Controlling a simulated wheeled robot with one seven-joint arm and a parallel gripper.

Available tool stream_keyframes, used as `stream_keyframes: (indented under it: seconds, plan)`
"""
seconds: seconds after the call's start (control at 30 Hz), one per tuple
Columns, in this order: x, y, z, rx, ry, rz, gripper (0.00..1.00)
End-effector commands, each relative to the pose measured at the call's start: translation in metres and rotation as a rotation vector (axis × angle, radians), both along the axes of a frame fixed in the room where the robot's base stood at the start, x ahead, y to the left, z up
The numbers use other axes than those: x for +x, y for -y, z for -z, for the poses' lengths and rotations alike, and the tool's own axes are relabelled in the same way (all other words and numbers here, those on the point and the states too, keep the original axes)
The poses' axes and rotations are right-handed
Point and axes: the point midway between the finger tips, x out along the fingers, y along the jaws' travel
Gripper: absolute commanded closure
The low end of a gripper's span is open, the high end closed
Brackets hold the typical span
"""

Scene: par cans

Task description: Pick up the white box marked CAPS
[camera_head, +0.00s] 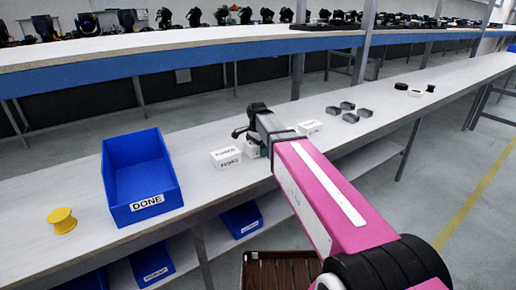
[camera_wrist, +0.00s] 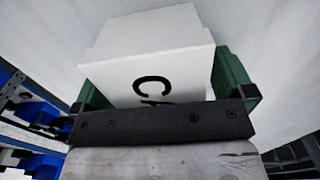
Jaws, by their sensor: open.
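A white box (camera_wrist: 150,45) fills the middle of the wrist view, with a dark letter C and part of a second mark showing; the rest of its label is hidden behind the dark bar of my gripper (camera_wrist: 163,82). The green fingers stand open, one on each side of the box; whether they touch it I cannot tell. In the head view, my gripper (camera_head: 262,149) is low over the bench, and a white box (camera_head: 251,148) shows partly behind it, its label not readable.
A white box marked FUSES (camera_head: 227,156) stands just left of my gripper. Another white box (camera_head: 309,127) stands to the right, with several grey pieces (camera_head: 349,117) beyond. A blue DONE bin (camera_head: 109,190) and a yellow spool (camera_head: 62,220) are at the left of the bench (camera_head: 200,205).

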Motion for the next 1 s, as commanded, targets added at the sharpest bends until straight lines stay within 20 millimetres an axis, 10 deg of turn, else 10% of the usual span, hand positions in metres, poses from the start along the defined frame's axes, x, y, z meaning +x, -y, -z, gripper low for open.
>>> stream_keyframes:
  seconds: [0.17,0.37,1.0]
  plan:
    - [0.000,0.000,0.000,0.001,0.001,0.000,0.00]
    - [0.000,0.000,0.000,0.001,0.001,0.000,0.56]
    - [0.001,0.000,-0.027,0.000,0.002,0.000,0.55]
